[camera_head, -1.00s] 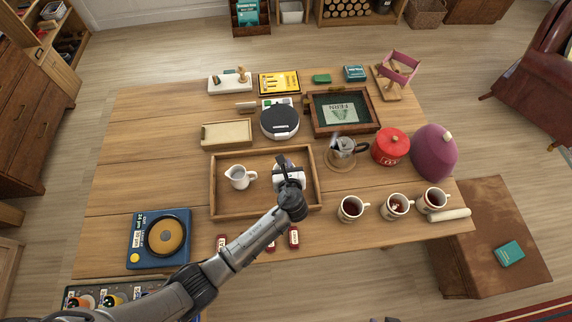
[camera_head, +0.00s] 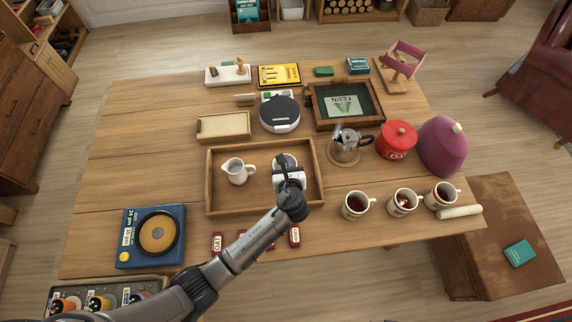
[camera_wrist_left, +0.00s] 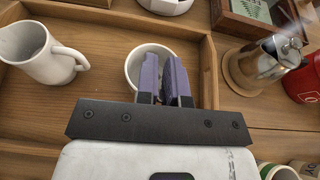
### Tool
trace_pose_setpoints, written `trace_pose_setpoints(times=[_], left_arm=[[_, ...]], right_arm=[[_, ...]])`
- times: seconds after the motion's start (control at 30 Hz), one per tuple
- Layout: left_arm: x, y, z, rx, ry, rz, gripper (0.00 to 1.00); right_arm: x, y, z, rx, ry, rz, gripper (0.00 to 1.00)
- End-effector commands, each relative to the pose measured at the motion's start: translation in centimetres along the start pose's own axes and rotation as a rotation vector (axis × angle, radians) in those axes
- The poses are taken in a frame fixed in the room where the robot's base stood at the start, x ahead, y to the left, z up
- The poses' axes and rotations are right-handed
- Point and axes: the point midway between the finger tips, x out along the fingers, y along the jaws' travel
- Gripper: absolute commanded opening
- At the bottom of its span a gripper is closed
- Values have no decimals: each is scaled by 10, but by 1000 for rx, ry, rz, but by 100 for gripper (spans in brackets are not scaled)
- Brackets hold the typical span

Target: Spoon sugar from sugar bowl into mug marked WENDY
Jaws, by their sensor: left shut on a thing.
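The white sugar bowl (camera_wrist_left: 150,62) is in the wooden tray, on its right side; in the head view it is largely hidden by my left gripper (camera_head: 288,172). In the left wrist view the purple fingertips (camera_wrist_left: 165,78) are close together over the bowl, shut on a thin thing, likely the spoon, which is mostly hidden. Three mugs of dark drink stand right of the tray: a left mug (camera_head: 356,206), a middle mug (camera_head: 402,203) and a right mug (camera_head: 441,196). I cannot read their names. My right gripper is not in view.
The wooden tray (camera_head: 209,182) also holds a white milk jug (camera_head: 237,171). A steaming metal pot (camera_head: 346,145), a red canister (camera_head: 397,140) and a purple cosy (camera_head: 443,147) stand behind the mugs. Red packets (camera_head: 294,236) lie in front of the tray. A rolling-pin-like object (camera_head: 459,212) lies by the right mug.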

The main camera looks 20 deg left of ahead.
Motion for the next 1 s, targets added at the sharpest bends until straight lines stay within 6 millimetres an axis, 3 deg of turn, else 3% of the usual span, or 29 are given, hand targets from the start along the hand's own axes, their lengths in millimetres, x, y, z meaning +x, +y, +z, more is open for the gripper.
trace_pose_setpoints(times=[1.0], left_arm=[[2,0,-5,1,0,0,0]], right_arm=[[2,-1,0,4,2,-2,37]])
